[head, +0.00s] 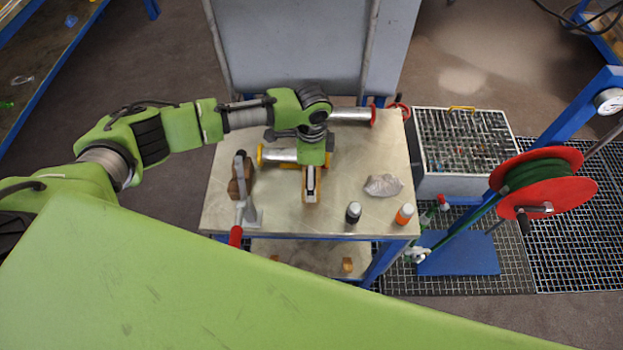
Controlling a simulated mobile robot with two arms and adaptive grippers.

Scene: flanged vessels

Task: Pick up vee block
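My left arm reaches in from the left over the table, and its gripper (311,182) points down near the table's middle. A tan block (311,198), possibly the vee block, shows right at the gripper's end. Dark and pale gripper parts cover its middle. I cannot tell whether the fingers are closed on it or only around it, nor whether it touches the table. A brown block (236,188) stands at the table's left, partly behind a grey clamp (248,208) with a red handle. My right gripper is not in view.
A silver flanged cylinder (280,155) lies just left of the gripper; another (350,115) lies behind. A red hose reel (545,182) is farther right. The table's (345,165) front middle is clear.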

